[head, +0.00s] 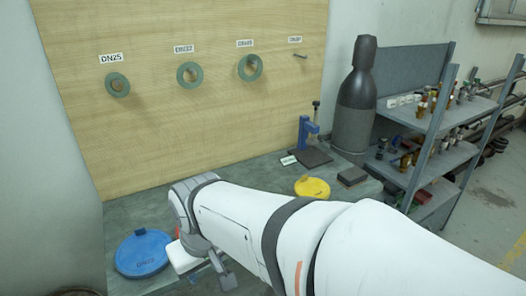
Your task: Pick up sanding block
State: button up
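A small dark grey block (352,176) lies on the bench near its right end, in front of the black cylinder. It may be the sanding block, but I cannot tell for sure. A flat dark piece (311,158) lies left of it, beside a small white and green item (288,160). My gripper (208,279) is at the lower left, over the front of the bench beside the blue disc, well left of the dark block. My arm hides part of it, and its fingertips are not clear. I cannot tell whether it holds anything.
A blue disc (142,253) and a yellow disc (312,187) lie on the grey bench (146,213). A blue clamp (307,133) and a tall black cylinder (355,110) stand at the back. A wooden board (200,115) with rings rises behind; a loaded shelf (440,125) stands right.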

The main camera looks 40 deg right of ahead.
aim_at(350, 179)
jog(key=z, duration=3.35)
jog(key=k, duration=1)
jog(key=u, duration=0.95)
jog(key=i, duration=1)
jog(key=u, duration=0.1)
